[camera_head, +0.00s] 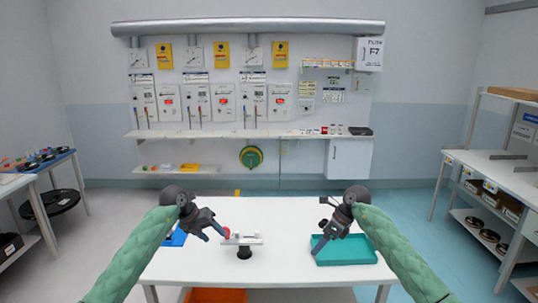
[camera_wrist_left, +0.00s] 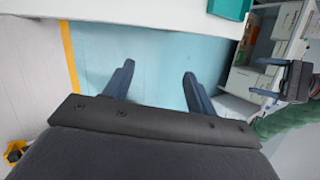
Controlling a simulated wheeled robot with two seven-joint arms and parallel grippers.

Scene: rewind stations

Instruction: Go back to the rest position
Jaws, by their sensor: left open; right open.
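My left gripper (camera_head: 213,232) is over the left half of the white table, close to a small red round part (camera_head: 226,232) beside a light-coloured fixture (camera_head: 243,240) on a dark base. I cannot tell whether it touches them in the head view. In the left wrist view my left gripper (camera_wrist_left: 157,85) has its two fingers apart with nothing between them, only floor behind. My right gripper (camera_head: 320,242) hangs over the left side of the teal tray (camera_head: 350,261), its jaws open and empty. My right gripper also shows at the right of the left wrist view (camera_wrist_left: 292,82).
The white table (camera_head: 290,213) is mostly bare. A blue mat (camera_head: 175,238) lies at its left, partly behind my arm. An orange bin (camera_head: 215,295) is below the front edge. Side benches stand left (camera_head: 50,160) and right (camera_head: 500,170); a wall shelf (camera_head: 250,133) is behind.

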